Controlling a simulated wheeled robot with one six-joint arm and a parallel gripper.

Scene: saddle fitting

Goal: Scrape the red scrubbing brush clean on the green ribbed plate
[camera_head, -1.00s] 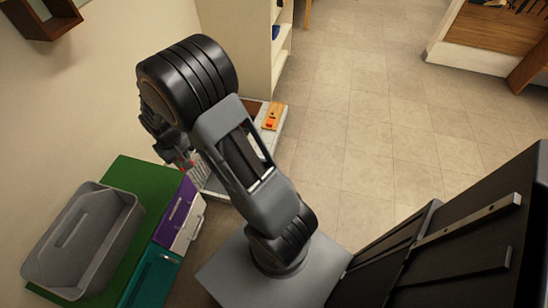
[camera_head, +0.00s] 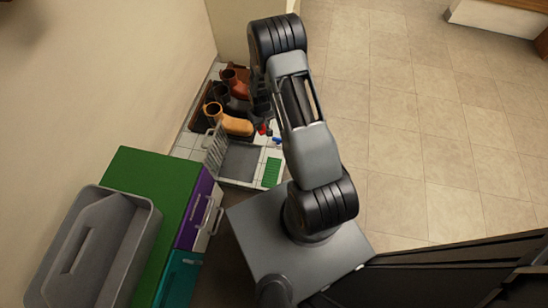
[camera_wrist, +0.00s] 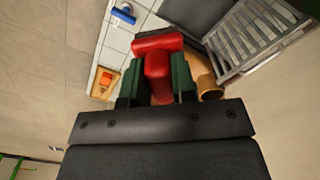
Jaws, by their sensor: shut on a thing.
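The red scrubbing brush (camera_wrist: 157,44) is held between the dark green fingers of my gripper (camera_wrist: 157,82) in the wrist view. Its red handle lies between the fingers and a wider red part crosses beyond the tips. In the head view a small red bit of the brush (camera_head: 263,129) shows below my gripper (camera_head: 261,112), mostly hidden by the arm. The green ribbed plate (camera_head: 272,173) lies flat on the tiled area in the head view, nearer the base than the brush and apart from it. I cannot make out the plate in the wrist view.
A grey rack (camera_head: 215,150) stands upright beside a grey tray (camera_head: 240,161). A blue item (camera_wrist: 123,15) and an orange item (camera_wrist: 105,79) lie nearby. A grey bin (camera_head: 140,245) sits on the green-topped cabinet (camera_head: 155,174).

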